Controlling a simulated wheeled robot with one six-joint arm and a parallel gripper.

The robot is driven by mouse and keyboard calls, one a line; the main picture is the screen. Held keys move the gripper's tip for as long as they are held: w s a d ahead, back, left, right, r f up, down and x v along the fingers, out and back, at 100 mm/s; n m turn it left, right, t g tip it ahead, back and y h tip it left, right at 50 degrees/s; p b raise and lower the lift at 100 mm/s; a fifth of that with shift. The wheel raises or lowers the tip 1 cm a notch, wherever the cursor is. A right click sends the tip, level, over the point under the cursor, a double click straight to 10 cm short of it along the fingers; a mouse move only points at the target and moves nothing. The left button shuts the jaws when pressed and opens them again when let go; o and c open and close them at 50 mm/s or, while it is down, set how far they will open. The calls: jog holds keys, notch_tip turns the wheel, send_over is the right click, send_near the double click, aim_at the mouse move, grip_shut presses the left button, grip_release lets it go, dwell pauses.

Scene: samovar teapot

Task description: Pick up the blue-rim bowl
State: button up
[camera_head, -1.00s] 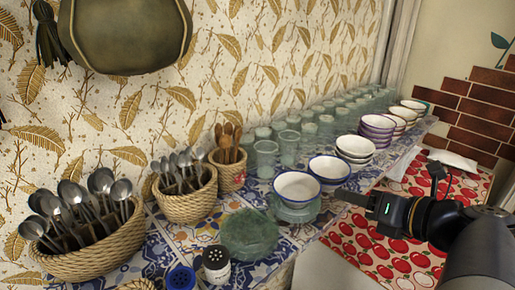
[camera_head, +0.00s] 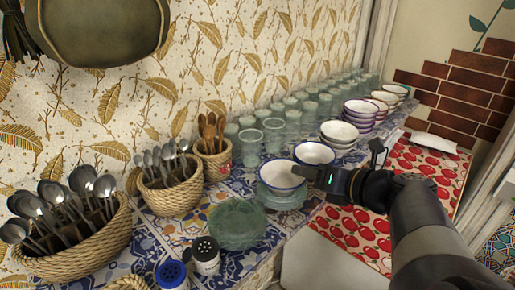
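A white bowl with a blue rim (camera_head: 277,178) stands upright on a stack of green glass dishes (camera_head: 284,201) on the tiled ledge. A second white bowl with a dark blue rim (camera_head: 314,151) stands just behind it to the right. My gripper (camera_head: 305,172) comes in from the right, with its dark fingertips overlapping the right rim of the nearer bowl in the picture. I cannot tell whether they touch it. The fingers are seen edge-on, so the gap between them is hidden.
Stacked bowls (camera_head: 338,137) and rows of glasses (camera_head: 273,136) stand farther along the ledge. A pile of glass plates (camera_head: 237,224), two shakers (camera_head: 205,254) and spoon baskets (camera_head: 171,190) are to the left. A red patterned cloth (camera_head: 362,226) lies at right.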

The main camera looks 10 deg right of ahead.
aim_at(282, 180)
jog(key=shift+x, duration=1.85)
jog(key=shift+d, duration=0.1)
grip_shut()
